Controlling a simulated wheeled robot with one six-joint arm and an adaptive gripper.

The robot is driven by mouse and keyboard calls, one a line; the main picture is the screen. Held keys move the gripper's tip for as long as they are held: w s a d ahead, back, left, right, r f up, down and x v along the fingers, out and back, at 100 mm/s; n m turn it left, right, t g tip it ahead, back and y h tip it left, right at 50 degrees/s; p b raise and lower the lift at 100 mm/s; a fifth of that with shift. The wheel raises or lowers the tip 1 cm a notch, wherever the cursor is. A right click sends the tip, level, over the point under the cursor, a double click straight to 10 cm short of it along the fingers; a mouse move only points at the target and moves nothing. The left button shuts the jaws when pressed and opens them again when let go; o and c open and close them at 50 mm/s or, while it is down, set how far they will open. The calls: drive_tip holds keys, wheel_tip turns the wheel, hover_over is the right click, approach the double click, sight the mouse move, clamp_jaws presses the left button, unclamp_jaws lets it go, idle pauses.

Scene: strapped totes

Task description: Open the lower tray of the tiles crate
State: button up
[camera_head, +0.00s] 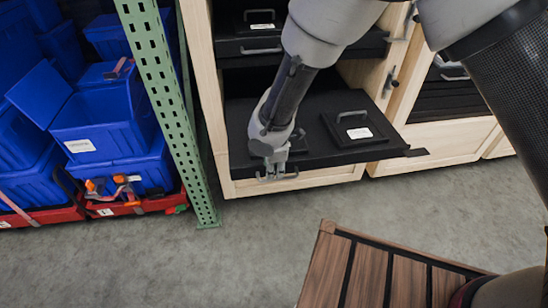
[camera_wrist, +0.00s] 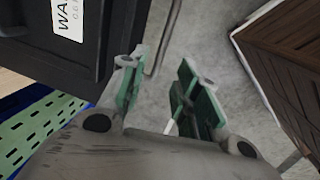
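A pale wooden crate (camera_head: 208,90) stands at the centre of the head view. Its black lower tray (camera_head: 310,155) sticks out of the front, with a raised panel (camera_head: 352,122) bearing a handle and white label. My gripper (camera_head: 275,172) is low at the tray's front edge, beside the grey front handle (camera_head: 290,177). In the wrist view my gripper (camera_wrist: 160,92) has its green-padded fingers apart, with floor showing between them. The handle (camera_wrist: 163,45) shows just beyond the left finger; I cannot tell whether they touch. A label (camera_wrist: 68,18) starting "WA" is on the black surface. No "tiles" label is readable.
The upper tray (camera_head: 262,45) sits above. A green perforated post (camera_head: 165,90) and blue totes (camera_head: 105,125) are at left. Another wooden crate (camera_head: 435,140) is at right. A slatted wooden top (camera_head: 375,275) lies in front, with clear grey floor (camera_head: 240,255) to its left.

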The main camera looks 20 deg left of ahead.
drive_tip(key=r, duration=0.4)
drive_tip(key=s+r, duration=0.1)
drive_tip(key=shift+d+r, duration=0.3)
drive_tip(key=shift+r, duration=0.1)
drive_tip(key=s+d+f+m+h, duration=0.1)
drive_tip(key=s+d+m+h, duration=0.15)
drive_tip(key=d, duration=0.35)
drive_tip(key=w+d+r+m+g, duration=0.15)
drive_tip(key=d+r+m, duration=0.35)
drive_tip(key=d+r, duration=0.6)
drive_tip(key=w+d+r+m+g, duration=0.15)
drive_tip(key=d+r+m, duration=0.5)
drive_tip(key=d, duration=0.85)
drive_tip(key=s+d+r+m+t, duration=0.2)
drive_tip(key=s+d+r+m, duration=0.1)
drive_tip(key=d, duration=0.5)
drive_tip(key=s+d+r+m+t+y, duration=0.1)
drive_tip(key=s+d+r+m, duration=0.2)
drive_tip(key=d+r, duration=0.3)
drive_tip(key=s+d+r+m+t, duration=0.2)
drive_tip(key=s+d+r+m, duration=0.1)
drive_tip(key=d, duration=0.8)
drive_tip(key=shift+r+m+t, duration=0.3)
drive_tip(key=shift+r+m, duration=0.3)
drive_tip(key=shift+r, duration=0.05)
